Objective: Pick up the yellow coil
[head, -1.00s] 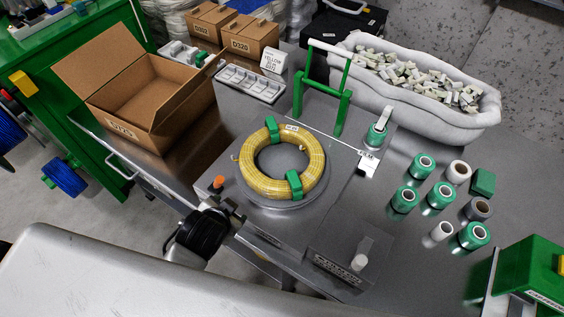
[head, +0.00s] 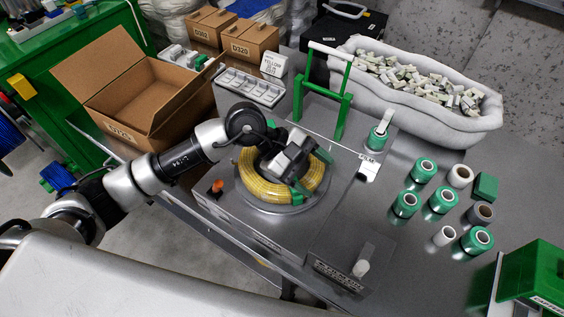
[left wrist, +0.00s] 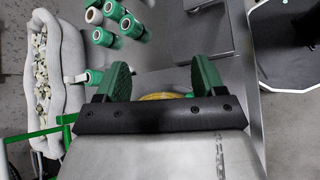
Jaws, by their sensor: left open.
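The yellow coil (head: 253,183) lies flat on a round plate on top of the grey machine on the bench. My left gripper (head: 311,172) is over the coil in the head view and hides much of its middle and far side. Its green fingers are apart. In the left wrist view, the gripper (left wrist: 162,78) is open, and a strip of the yellow coil (left wrist: 164,96) shows low between the fingers. I cannot tell whether the fingers touch the coil. My right gripper is not in view.
An open cardboard box (head: 140,95) stands left of the coil. A green-and-white frame (head: 322,95) rises just behind it. A grey bin (head: 475,122) of small parts is at the back right. Several green and white spools (head: 442,200) stand on the right. An orange knob (head: 217,186) is at the machine's left corner.

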